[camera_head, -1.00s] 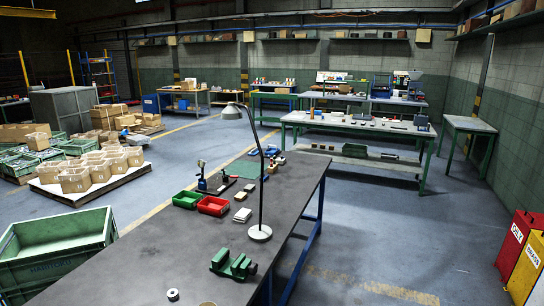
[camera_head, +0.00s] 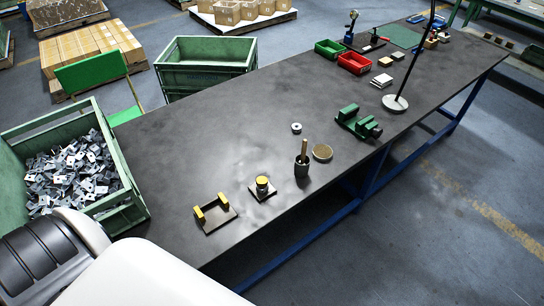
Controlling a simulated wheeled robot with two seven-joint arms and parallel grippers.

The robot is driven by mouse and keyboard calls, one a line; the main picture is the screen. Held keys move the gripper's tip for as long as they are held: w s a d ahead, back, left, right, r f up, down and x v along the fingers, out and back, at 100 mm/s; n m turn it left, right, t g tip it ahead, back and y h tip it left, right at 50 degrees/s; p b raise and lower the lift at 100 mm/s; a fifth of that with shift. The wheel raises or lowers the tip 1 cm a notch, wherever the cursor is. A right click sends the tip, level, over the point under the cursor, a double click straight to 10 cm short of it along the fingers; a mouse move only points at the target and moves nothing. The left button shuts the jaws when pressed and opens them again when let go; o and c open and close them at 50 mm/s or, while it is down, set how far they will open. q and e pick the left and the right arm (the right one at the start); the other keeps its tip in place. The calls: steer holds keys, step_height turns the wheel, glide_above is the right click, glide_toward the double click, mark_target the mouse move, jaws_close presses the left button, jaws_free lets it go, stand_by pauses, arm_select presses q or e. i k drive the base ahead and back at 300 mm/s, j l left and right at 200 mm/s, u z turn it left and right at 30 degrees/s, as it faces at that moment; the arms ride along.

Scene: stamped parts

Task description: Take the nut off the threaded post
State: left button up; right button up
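A small dark square plate carries a short upright silvery piece with a yellow top (camera_head: 262,186), near the front of the dark workbench. It looks like the post with something on it, but it is too small to make out a thread or tell the nut from the post. A loose pale ring with a dark hole (camera_head: 296,127) lies flat on the bench farther back; I cannot tell whether it is a nut. Neither of my grippers is in view. White and black parts of my own body cover the bottom left corner.
Near the post stand a dark plate with two yellow blocks (camera_head: 214,212), a dark cup with a wooden handle (camera_head: 302,168), a round tan disc (camera_head: 322,152) and a green vise (camera_head: 357,122). A green crate of metal parts (camera_head: 122,178) stands left. The bench middle is clear.

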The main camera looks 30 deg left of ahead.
mark_target(262, 181)
steer(key=u, duration=1.05)
